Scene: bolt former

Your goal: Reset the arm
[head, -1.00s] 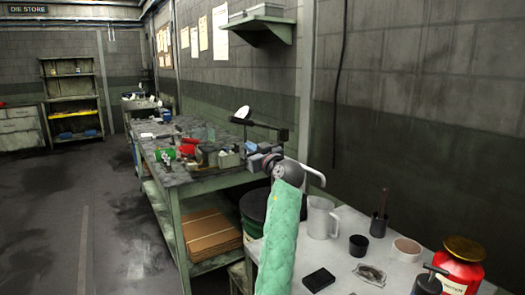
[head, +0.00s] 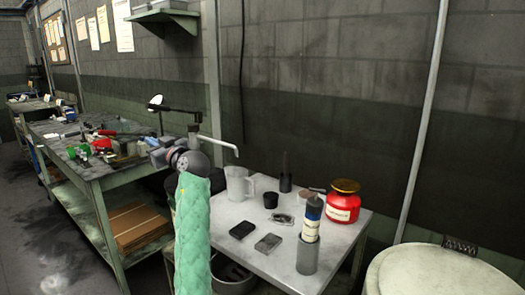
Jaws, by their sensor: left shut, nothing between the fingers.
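My left arm, in a quilted green sleeve, rises from the bottom of the head view. At its end is a grey round wrist, with my left gripper (head: 229,146) pointing right as a thin pale bar. It looks shut and empty, above the small white table (head: 265,265) and left of the wall. The fingers are small and hard to make out. Nothing hangs from them. My right gripper is not in view.
A cluttered workbench (head: 95,165) stands left. A pale round lid (head: 440,272) is at lower right.

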